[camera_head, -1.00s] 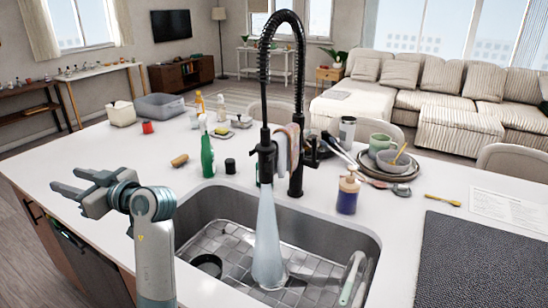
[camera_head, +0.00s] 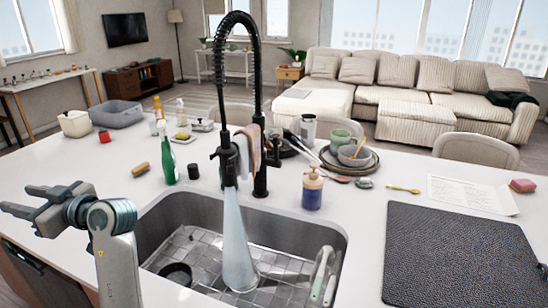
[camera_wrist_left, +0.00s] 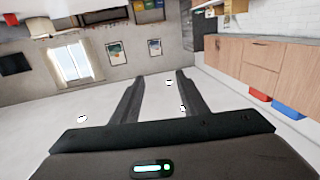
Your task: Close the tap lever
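The black spring-neck tap (camera_head: 260,182) stands upright at the back edge of the sink (camera_head: 190,212). A wide stream of water (camera_head: 236,240) runs from its spray head into the sink. The tap lever (camera_head: 275,148) seems to be the small dark part on the right side of the tap body; its exact angle is hard to tell. A cloth (camera_head: 249,140) hangs by the tap and partly covers it. My left gripper (camera_head: 20,199) is over the left end of the counter, far from the tap. In the left wrist view its fingers (camera_wrist_left: 157,77) are apart with nothing between them. My right gripper is not in view.
A green bottle (camera_head: 167,160) and a soap bottle (camera_head: 312,190) stand on either side of the tap. Stacked dishes (camera_head: 350,160) are behind it on the right. A dark mat (camera_head: 455,255) covers the right counter.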

